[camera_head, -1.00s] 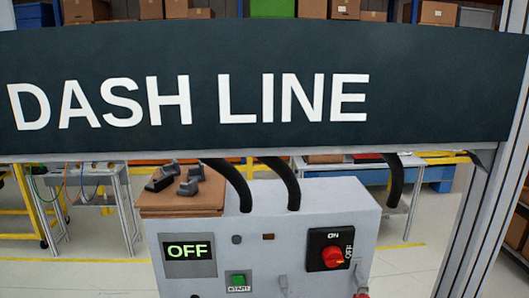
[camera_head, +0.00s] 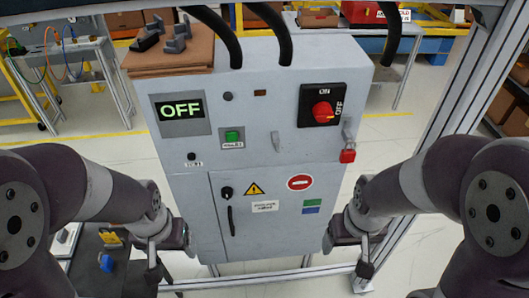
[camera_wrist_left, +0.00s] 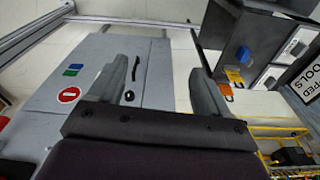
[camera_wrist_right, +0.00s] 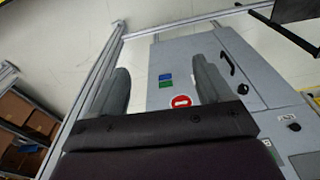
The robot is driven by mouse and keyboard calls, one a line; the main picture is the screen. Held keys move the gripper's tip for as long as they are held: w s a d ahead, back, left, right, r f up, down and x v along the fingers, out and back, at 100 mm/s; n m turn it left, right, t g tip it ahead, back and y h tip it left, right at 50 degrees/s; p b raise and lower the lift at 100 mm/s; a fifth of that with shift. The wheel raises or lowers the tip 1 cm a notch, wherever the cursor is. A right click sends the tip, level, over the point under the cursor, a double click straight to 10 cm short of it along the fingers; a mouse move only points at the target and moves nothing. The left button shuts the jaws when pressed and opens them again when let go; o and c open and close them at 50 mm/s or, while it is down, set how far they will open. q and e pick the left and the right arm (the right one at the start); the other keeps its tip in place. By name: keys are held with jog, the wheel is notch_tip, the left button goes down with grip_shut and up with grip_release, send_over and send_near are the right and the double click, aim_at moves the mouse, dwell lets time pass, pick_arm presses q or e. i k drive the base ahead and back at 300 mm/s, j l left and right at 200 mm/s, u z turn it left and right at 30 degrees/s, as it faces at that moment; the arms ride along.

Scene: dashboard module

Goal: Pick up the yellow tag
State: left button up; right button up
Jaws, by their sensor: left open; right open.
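A small yellow tag (camera_head: 110,238) lies on a dark surface at the lower left of the head view, close to a blue item (camera_head: 106,262). In the left wrist view, yellow-orange pieces (camera_wrist_left: 234,76) show right of the fingers, beside the blue item (camera_wrist_left: 242,55); which piece is the tag is hard to tell. My left gripper (camera_wrist_left: 160,75) is open and empty, in front of the grey cabinet's lower left side in the head view and apart from the tag. My right gripper (camera_wrist_right: 160,75) is open and empty near the cabinet's lower right side.
The grey cabinet (camera_head: 265,170) stands in the centre, with an OFF display (camera_head: 181,111), a red rotary switch (camera_head: 322,112) and a red item (camera_head: 347,156) at its right edge. Metal frame posts (camera_head: 455,110) rise at right.

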aim_at(110, 237)
jog(key=u, duration=1.55)
jog(key=i+l+z, duration=0.15)
jog(key=i+l, duration=0.35)
jog(key=i, duration=0.05)
